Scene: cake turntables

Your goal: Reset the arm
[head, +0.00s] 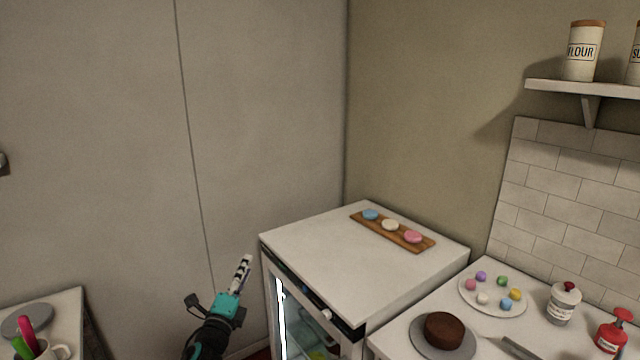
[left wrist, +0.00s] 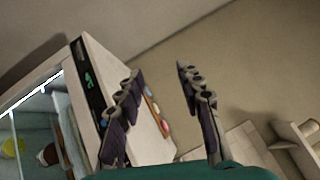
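My left gripper (head: 243,272) shows in the head view at the lower middle, raised in front of the left side of a white glass-front cabinet (head: 330,245). In the left wrist view its two dark fingers (left wrist: 158,105) stand wide apart with nothing between them. The cabinet also shows in the left wrist view (left wrist: 98,62), tilted, beyond the left finger. My right gripper is in neither view.
A wooden board (head: 421,245) with several macarons lies on the cabinet top. To the right, a counter holds a chocolate cake (head: 444,330) on a turntable, a plate (head: 492,309) of coloured balls and bottles.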

